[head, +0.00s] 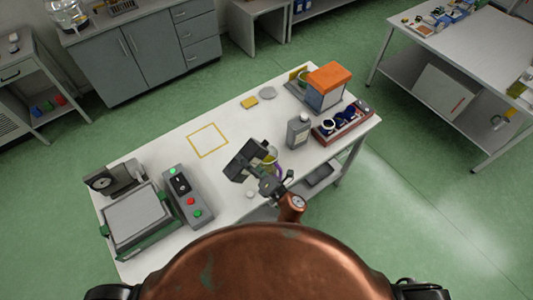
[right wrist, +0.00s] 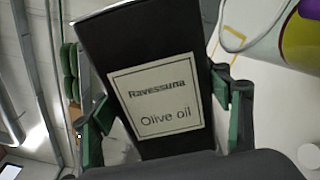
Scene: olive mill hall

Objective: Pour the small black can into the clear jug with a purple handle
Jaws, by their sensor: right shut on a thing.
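The small black can (head: 246,160) is in my right gripper (head: 268,181), held above the table and looking tilted in the head view. In the right wrist view the can (right wrist: 140,45) sits between the green fingers of the gripper (right wrist: 165,112); its pale label reads "Ravessuna Olive oil". The clear jug (head: 271,157) stands on the table just beside the can, partly hidden by the can and gripper. Its purple handle (right wrist: 301,42) shows at the upper right of the wrist view. I cannot tell whether anything flows from the can. My left gripper is not in view.
A grey bottle (head: 299,131) stands right of the jug, with a red tray of dark items (head: 343,122) and an orange-topped box (head: 327,84) beyond. A yellow square outline (head: 208,140) lies on clear tabletop. A button box (head: 187,196) is at left.

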